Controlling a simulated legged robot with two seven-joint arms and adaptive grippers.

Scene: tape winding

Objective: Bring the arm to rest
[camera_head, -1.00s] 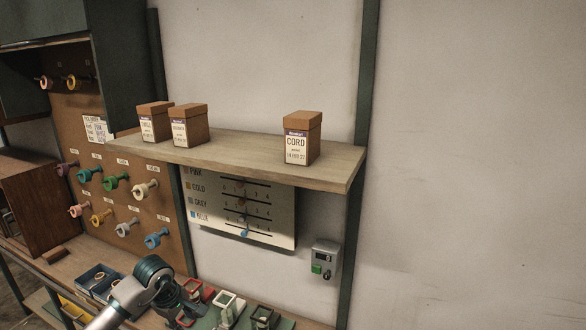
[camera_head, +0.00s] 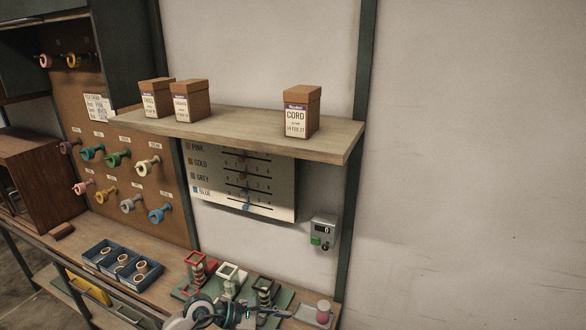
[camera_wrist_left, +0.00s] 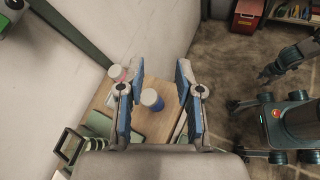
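In the head view my left arm is at the bottom centre, with its left gripper (camera_head: 265,313) over the front part of the bench (camera_head: 75,232). In the left wrist view the left gripper (camera_wrist_left: 158,75) has its two blue-padded fingers well apart. Nothing is clamped between them. A blue, white-topped cylinder (camera_wrist_left: 152,98) shows below and between the fingers, apart from them. In the left wrist view a dark arm part at the right, probably my right arm, ends in what may be the right gripper (camera_wrist_left: 268,74); its fingers are too small to judge.
A pink jar (camera_head: 323,312) stands on a small tray at the bench's right end. Blue bins (camera_head: 122,264) hold rings. A shelf (camera_head: 250,146) with brown boxes (camera_head: 301,112) hangs above.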

